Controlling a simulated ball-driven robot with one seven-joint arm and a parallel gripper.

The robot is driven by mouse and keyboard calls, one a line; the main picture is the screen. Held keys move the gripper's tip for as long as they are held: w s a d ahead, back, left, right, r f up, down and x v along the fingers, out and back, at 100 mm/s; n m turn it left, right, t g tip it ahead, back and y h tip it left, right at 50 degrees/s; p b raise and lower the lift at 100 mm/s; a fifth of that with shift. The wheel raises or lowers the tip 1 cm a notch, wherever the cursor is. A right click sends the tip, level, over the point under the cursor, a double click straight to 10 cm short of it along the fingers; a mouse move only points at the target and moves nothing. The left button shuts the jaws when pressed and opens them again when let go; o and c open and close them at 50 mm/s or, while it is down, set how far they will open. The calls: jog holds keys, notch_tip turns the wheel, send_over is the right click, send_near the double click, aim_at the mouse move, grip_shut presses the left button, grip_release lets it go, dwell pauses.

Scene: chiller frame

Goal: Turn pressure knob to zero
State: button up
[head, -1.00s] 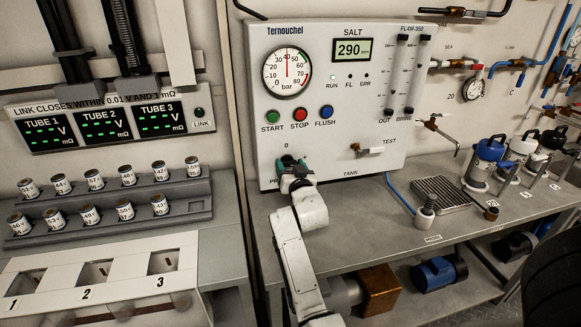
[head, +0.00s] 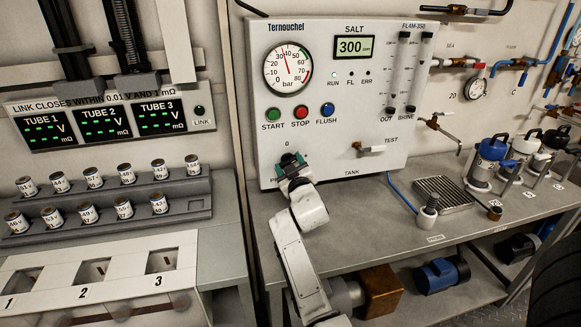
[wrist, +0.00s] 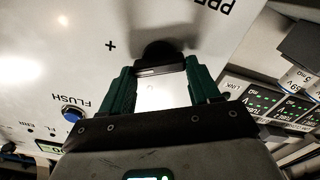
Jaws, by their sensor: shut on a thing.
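The black pressure knob (wrist: 160,52) sits low on the white Ternouchel panel (head: 345,160), and its dark top also shows in the head view (head: 289,158) below a "0" mark. My gripper (wrist: 160,70), with green fingers, is shut on the knob, one finger on each side. In the head view my gripper (head: 291,167) covers most of the knob and part of the "PRE" lettering, so the knob's pointer cannot be read. The round bar gauge (head: 288,68) has its red needle a little left of upright, between 30 and 40.
Start, stop and flush buttons (head: 328,109) sit above the knob. A test tap (head: 370,149) sticks out to the right. The salt display (head: 354,47) reads 300. A grey bench (head: 350,215) lies below, with a drain grate (head: 443,193). Left stands a rack of cells (head: 110,205).

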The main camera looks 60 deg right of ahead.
jog(key=n, duration=0.6)
jog(key=shift+w+a+f+n, duration=0.1)
jog(key=shift+n, duration=0.2)
jog(key=n+p, duration=0.1)
jog(key=n, duration=0.5)
jog(key=shift+f, duration=0.2)
jog(key=shift+w+a, duration=0.1)
jog(key=o, duration=1.1)
jog(key=shift+c, duration=0.2)
jog(key=v, duration=1)
jog(key=shift+s+a+b, duration=0.25)
jog(key=shift+s+b, duration=0.1)
jog(key=shift+b, duration=0.05)
